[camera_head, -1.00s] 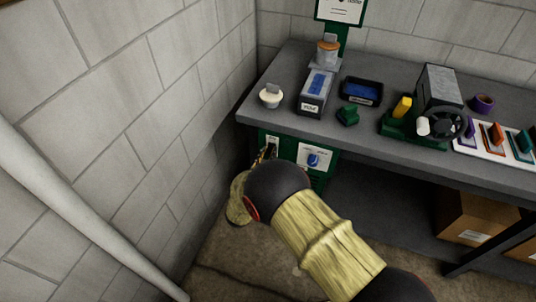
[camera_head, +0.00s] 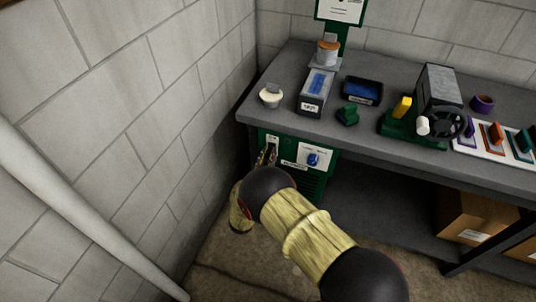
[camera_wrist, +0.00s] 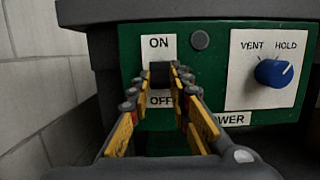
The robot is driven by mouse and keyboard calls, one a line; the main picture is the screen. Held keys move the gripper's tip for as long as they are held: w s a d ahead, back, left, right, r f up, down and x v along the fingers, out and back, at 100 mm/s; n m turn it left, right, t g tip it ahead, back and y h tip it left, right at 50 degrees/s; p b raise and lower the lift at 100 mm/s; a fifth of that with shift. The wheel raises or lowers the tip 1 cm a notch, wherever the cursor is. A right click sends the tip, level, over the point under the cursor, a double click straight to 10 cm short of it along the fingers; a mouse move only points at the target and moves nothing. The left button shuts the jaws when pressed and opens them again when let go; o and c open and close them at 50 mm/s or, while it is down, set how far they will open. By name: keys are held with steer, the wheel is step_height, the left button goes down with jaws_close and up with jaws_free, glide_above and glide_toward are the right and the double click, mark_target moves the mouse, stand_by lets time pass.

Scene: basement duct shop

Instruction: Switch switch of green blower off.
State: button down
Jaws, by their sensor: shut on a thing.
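The green blower (camera_head: 318,182) is a box under the left end of the workbench, and its green front panel (camera_wrist: 210,72) fills the middle of the wrist view. A black switch (camera_wrist: 160,72) sits on a white plate between an ON label above and an OFF label below. My gripper (camera_wrist: 163,80) is shut on the switch, with a fingertip on each side of it. The fingers hide parts of the plate and the OFF label. I cannot tell clearly which way the switch is set. In the head view my gripper (camera_head: 266,157) is at the panel's left part.
A blue knob (camera_wrist: 274,73) marked VENT and HOLD is right of the switch. The bench top (camera_head: 385,135) overhangs the blower. A block wall (camera_head: 190,120) stands close on the left. A cardboard box (camera_head: 475,218) is on the lower shelf at right.

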steer(key=shift+f+t, duration=0.25)
steer(key=shift+t, duration=0.25)
steer(key=c, duration=1.7)
jaws_free()
steer(key=shift+o, duration=0.3)
steer(key=v, duration=1.2)
steer(key=shift+f, duration=0.15)
steer(key=shift+w+a, duration=0.1)
steer(key=shift+w, duration=0.05)
